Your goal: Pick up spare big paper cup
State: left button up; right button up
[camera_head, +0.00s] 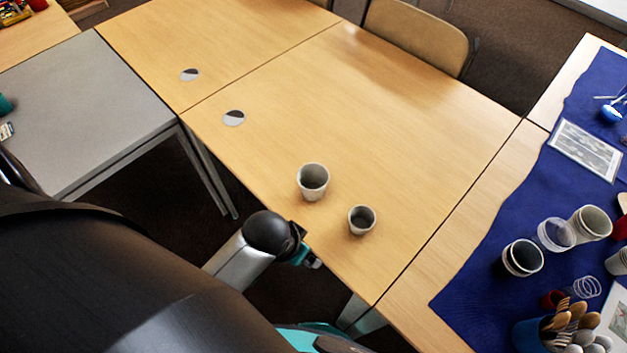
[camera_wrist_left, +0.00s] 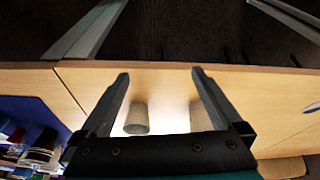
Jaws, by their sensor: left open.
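Two pale paper cups stand upright on the wooden table near its front edge in the head view. The bigger cup (camera_head: 313,182) is on the left, and the smaller cup (camera_head: 361,220) is to its right and a little nearer the front. My left gripper (camera_head: 309,260) is at the table's front edge, below the cups in the picture and apart from them. In the left wrist view the left gripper (camera_wrist_left: 160,85) is open and empty. A pale cup (camera_wrist_left: 137,118) shows beyond and between its fingers; I cannot tell which one. My right gripper is not in view.
A blue cloth (camera_head: 478,262) at the right holds several cups, clear containers and a blue holder of utensils (camera_head: 530,334). The middle of the table (camera_head: 390,120) is clear.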

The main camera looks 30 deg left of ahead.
pick_arm(q)
jog(key=w+d+r+m+h, duration=0.15)
jog(key=w+d+r, duration=0.25)
jog(key=w+r, duration=0.6)
jog(key=w+a+r+g+y, duration=0.1)
jog(key=w+a+r, duration=0.15)
jog(key=a, duration=0.25)
jog(key=w+a+r+y, duration=0.1)
jog(key=w+a+r, duration=0.1)
jog(key=w+a, duration=0.15)
jog(key=n+b, duration=0.1)
jog(key=b, duration=0.1)
send_near(313, 177)
jog(key=s+d+f, duration=0.1)
jog(key=d, duration=0.1)
jog(key=f, duration=0.1)
jog(key=f+b, duration=0.1)
jog(key=f, duration=0.3)
jog(key=shift+w+a+b, duration=0.2)
jog(key=shift+a+b, duration=0.05)
jog(key=shift+b, duration=0.1)
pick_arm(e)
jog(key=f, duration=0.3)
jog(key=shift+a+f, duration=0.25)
pick_arm(q)
jog(key=c, duration=1)
jog(key=shift+r, duration=0.15)
